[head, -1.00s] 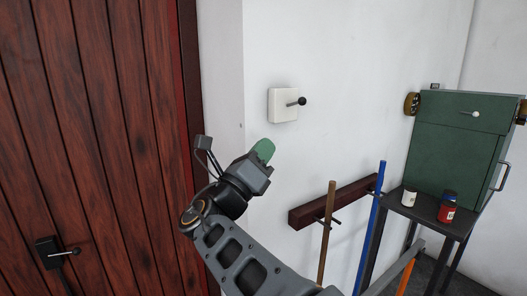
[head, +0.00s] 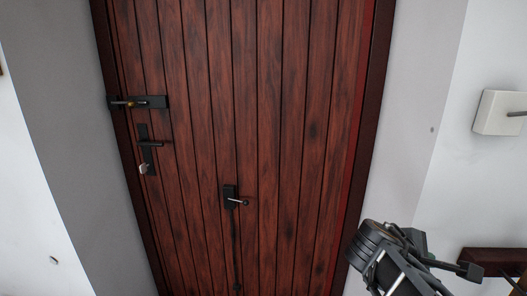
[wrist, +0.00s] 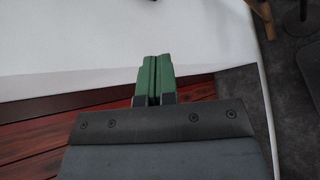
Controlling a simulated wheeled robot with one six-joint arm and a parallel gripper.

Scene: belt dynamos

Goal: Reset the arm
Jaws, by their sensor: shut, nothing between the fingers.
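My gripper (wrist: 154,80) shows in the wrist view with its two green fingers side by side and closed, nothing between them. In the head view my arm is at the lower right, partly cut off by the bottom edge, and the green fingertips cannot be made out there.
A dark red plank door (head: 280,140) fills the middle, with a bolt (head: 140,102), a handle plate with a key (head: 148,150) and a small black lever (head: 231,197). A white switch box (head: 497,113) and a wooden rail (head: 490,258) are at right.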

